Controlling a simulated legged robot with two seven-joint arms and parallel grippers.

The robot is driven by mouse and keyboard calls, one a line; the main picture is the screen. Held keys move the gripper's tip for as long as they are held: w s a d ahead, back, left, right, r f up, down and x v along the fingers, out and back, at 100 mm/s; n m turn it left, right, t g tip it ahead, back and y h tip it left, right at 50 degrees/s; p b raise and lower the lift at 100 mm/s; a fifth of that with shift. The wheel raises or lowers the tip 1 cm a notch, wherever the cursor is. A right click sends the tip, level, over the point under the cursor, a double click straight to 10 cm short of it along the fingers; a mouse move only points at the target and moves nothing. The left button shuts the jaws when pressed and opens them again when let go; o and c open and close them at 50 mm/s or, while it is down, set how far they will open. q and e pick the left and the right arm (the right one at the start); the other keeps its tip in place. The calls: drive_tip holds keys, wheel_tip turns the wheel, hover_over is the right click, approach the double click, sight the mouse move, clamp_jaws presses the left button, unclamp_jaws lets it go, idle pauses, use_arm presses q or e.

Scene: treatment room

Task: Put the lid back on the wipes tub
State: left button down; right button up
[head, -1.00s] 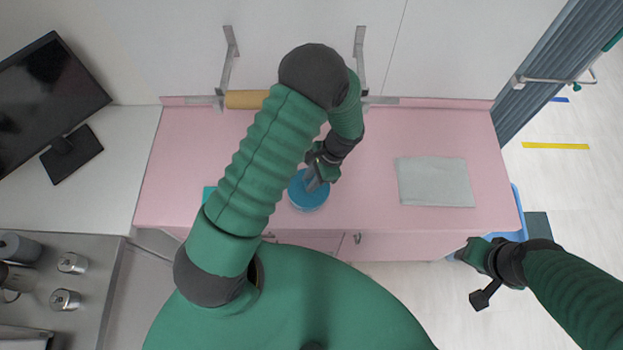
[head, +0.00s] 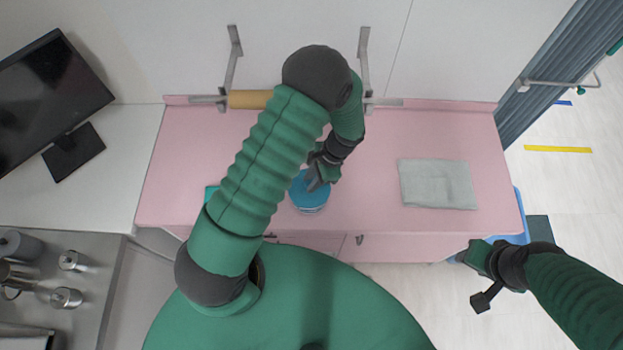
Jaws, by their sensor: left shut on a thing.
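The blue round lid (head: 311,199) is at the middle of the pink counter, near its front edge. My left gripper (head: 314,184) is over the lid and shut on it, reaching down from above. The wipes tub (head: 311,211) shows only as a pale rim under the lid's front edge; the lid hides the rest. I cannot tell whether the lid is seated or just above the tub. My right gripper (head: 466,254) is off the counter's front right corner, away from the tub; its fingers are too small to judge.
A grey folded cloth (head: 437,184) lies on the right of the pink counter (head: 370,215). A teal item (head: 210,192) is mostly hidden behind my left arm. A tan roll (head: 249,99) is at the back wall. A blue bin (head: 521,225) stands off the right end.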

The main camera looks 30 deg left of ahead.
use_arm(q)
drive_tip(key=c, duration=1.1)
unclamp_jaws()
drive_tip(key=shift+o, duration=0.3)
drive_tip(key=o, duration=0.4)
drive_tip(key=shift+r+p, duration=2.85)
drive_tip(key=shift+r, duration=0.7)
clamp_jaws()
